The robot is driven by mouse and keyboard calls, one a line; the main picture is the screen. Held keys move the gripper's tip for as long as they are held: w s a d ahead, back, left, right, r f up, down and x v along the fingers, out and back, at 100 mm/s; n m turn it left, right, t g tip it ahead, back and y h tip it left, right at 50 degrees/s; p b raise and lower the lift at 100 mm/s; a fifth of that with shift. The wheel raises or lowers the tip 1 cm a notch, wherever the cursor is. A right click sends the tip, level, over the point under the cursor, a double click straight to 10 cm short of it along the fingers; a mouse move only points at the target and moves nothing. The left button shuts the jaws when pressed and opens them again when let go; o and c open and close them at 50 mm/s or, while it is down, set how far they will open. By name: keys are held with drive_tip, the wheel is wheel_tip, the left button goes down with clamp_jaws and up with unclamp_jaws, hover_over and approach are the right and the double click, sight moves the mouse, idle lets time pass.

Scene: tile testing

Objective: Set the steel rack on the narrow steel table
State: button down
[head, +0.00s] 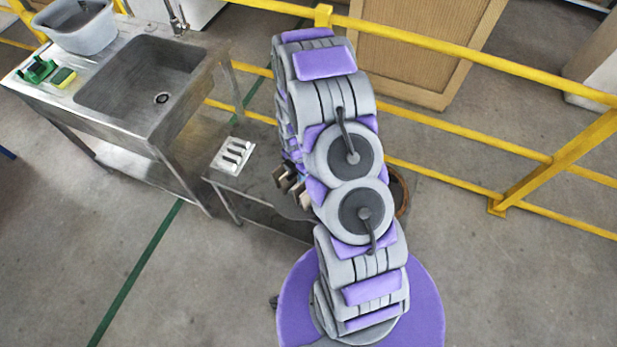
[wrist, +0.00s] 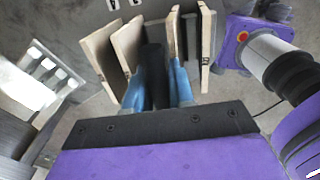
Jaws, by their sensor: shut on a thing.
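The narrow steel table (head: 258,182) is low and stands right of the sink unit, partly hidden by my arm. A pale slotted piece (head: 235,153) sits on its left end. My gripper (head: 292,184) is over the table, right of that piece. In the wrist view, its blue fingers (wrist: 157,92) close around a dark piece (wrist: 154,62). Upright beige slabs (wrist: 100,52) stand on both sides of the fingers. I cannot tell whether the dark piece and slabs are the steel rack. Their lower parts are hidden.
A steel sink unit (head: 120,118) stands at the left with a grey tub (head: 85,38) on it. Yellow railings (head: 450,180) run behind the table. A brown round container (head: 401,190) shows behind my arm. The floor in front is clear.

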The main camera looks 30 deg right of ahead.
drive_tip(key=w+d+f+b, duration=0.1)
drive_tip(key=w+d+f, duration=0.1)
drive_tip(key=w, duration=0.4)
drive_tip(key=w+d+f+b, duration=0.1)
drive_tip(key=w+d+f, duration=0.1)
drive_tip(key=w+d, duration=0.2)
drive_tip(key=shift+w+d+f, duration=0.15)
drive_tip(key=shift+w+f, duration=0.2)
drive_tip(key=shift+w, duration=0.5)
drive_tip(key=c, duration=1)
unclamp_jaws()
drive_tip(key=shift+o, duration=0.2)
